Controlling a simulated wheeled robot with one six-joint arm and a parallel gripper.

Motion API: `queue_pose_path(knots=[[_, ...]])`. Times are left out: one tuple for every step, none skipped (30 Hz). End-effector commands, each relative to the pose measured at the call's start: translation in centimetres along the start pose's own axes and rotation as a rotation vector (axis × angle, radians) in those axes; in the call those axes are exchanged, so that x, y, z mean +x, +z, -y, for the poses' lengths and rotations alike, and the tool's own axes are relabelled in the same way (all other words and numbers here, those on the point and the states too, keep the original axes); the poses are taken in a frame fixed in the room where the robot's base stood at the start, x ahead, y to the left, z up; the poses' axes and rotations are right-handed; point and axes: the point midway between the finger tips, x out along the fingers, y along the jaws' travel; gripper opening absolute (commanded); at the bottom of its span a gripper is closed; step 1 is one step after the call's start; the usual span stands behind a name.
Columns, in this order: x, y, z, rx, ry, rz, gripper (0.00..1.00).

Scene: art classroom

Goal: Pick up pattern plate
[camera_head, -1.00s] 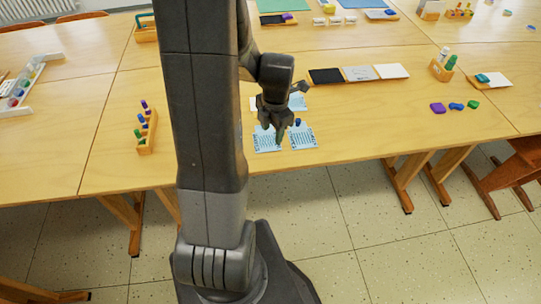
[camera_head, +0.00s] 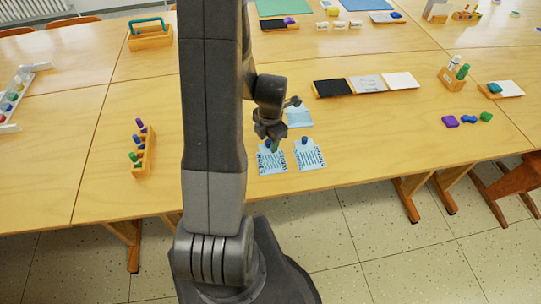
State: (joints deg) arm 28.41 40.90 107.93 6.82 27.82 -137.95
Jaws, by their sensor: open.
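Light blue pattern plates with dark markings lie on the wooden table near its front edge. The left plate (camera_head: 272,161) and the right plate (camera_head: 310,158) are side by side, each with a small blue knob near its far edge. Another light blue plate (camera_head: 299,117) lies behind them. My gripper (camera_head: 271,143) is open over the far edge of the left plate, close to its knob. Nothing shows between the fingers. The gap between fingertips and plate cannot be told. My arm may hide things left of the plates.
A wooden holder with colored pegs (camera_head: 143,152) stands to the left. Black, grey and white tiles (camera_head: 367,85) lie behind and right. Colored pieces (camera_head: 467,119) and a pen holder (camera_head: 454,77) are farther right. The table right of the plates is clear.

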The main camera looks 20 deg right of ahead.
Motion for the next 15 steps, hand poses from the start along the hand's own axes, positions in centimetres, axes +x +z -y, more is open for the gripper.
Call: queue_pose_path(knots=[[-0.01,0.0,0.0,0.0,0.0,0.0,0.45],[-0.02,0.01,0.0,0.0,0.0,0.0,0.45],[-0.02,0.01,0.0,0.0,0.0,0.0,0.41],[-0.02,0.01,0.0,0.0,0.0,0.0,0.35],[-0.02,0.01,0.0,0.0,0.0,0.0,0.29],[-0.03,0.01,0.0,0.0,0.0,0.0,0.21],[-0.03,0.01,0.0,0.0,0.0,0.0,0.15],[-0.03,0.01,0.0,0.0,0.0,0.0,0.09],[-0.03,0.01,0.0,0.0,0.0,0.0,0.02],[-0.04,0.01,0.0,0.0,0.0,0.0,0.0],[-0.04,0.01,0.0,0.0,0.0,0.0,0.0],[-0.04,0.01,0.0,0.0,0.0,0.0,0.0],[-0.04,0.01,0.0,0.0,0.0,0.0,0.0],[-0.04,0.01,0.0,0.0,0.0,0.0,0.0],[-0.04,0.01,0.0,0.0,0.0,0.0,0.0]])
